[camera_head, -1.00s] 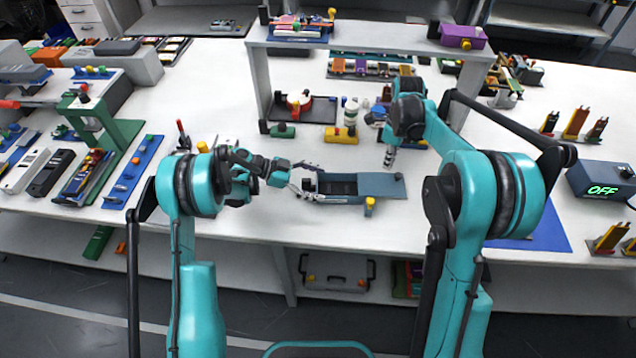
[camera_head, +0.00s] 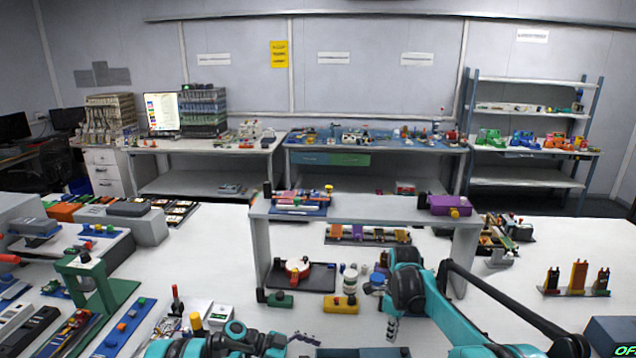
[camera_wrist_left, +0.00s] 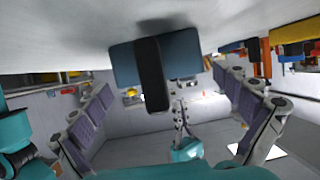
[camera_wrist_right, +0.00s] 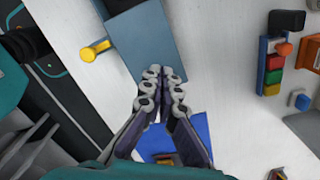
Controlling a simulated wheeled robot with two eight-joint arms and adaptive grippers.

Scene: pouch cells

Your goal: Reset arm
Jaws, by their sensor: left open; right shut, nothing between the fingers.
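My left gripper (camera_head: 300,340) is low in the head view at the bottom edge, its arm coming in from the left. In the left wrist view its fingers (camera_wrist_left: 160,82) are spread wide. A blue-grey fixture (camera_wrist_left: 184,54) with a black part (camera_wrist_left: 151,75) shows between and beyond them; contact cannot be told. My right gripper (camera_head: 390,330) points down over the white table, right of the yellow block. In the right wrist view its fingers (camera_wrist_right: 162,75) are together and empty, near the blue-grey fixture (camera_wrist_right: 150,38). In the head view the fixture is mostly cut off at the bottom.
A grey raised shelf (camera_head: 365,224) spans the table, with a purple box (camera_head: 447,205) on top. A yellow block (camera_head: 340,305) and a green block (camera_head: 279,300) stand before it. Slotted stands (camera_head: 575,281) are at the right. Back benches hold clutter.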

